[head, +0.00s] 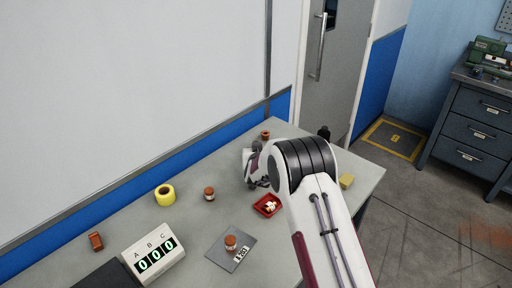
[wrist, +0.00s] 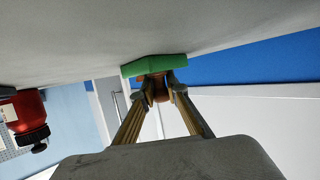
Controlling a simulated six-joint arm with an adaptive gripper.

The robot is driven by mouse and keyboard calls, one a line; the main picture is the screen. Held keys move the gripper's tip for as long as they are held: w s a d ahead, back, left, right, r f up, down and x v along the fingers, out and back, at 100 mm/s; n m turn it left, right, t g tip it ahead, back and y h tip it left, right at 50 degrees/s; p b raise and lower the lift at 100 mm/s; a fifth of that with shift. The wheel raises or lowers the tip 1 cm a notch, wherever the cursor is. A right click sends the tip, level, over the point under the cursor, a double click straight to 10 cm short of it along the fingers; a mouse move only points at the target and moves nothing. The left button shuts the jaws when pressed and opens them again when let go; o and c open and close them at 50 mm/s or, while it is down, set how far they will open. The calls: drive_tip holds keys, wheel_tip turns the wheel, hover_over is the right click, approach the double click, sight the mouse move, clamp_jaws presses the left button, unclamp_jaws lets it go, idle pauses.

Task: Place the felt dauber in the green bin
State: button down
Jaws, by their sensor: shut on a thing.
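My gripper (wrist: 159,92) is shut on a small brown-orange thing (wrist: 160,86) in the wrist view. Its shape is mostly hidden by the fingers, so I cannot tell for sure that it is the felt dauber. The green bin (wrist: 150,66) shows just beyond the fingertips in the wrist view, at the table surface. The held thing overlaps the bin's near side in the picture; I cannot tell whether they touch. In the head view my gripper (head: 256,181) is low over the table, largely behind my arm, and the green bin is hidden.
A red tray (head: 257,206) with small pieces in it lies close to my gripper. A red bottle (wrist: 28,110) shows in the wrist view.

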drive_tip(key=shift+s+f, duration=0.25)
drive_tip(key=shift+f, duration=0.5)
drive_tip(key=c, duration=2)
unclamp_jaws()
drive_tip(key=shift+r, duration=0.3)
drive_tip(key=shift+s+r, duration=0.1)
drive_tip(key=shift+r, duration=0.05)
drive_tip(key=shift+r+v, duration=0.15)
drive_tip(key=shift+v, duration=0.7)
drive_tip(key=shift+r+v, duration=0.15)
drive_tip(key=shift+v, duration=4.75)
drive_tip(key=shift+r, duration=0.2)
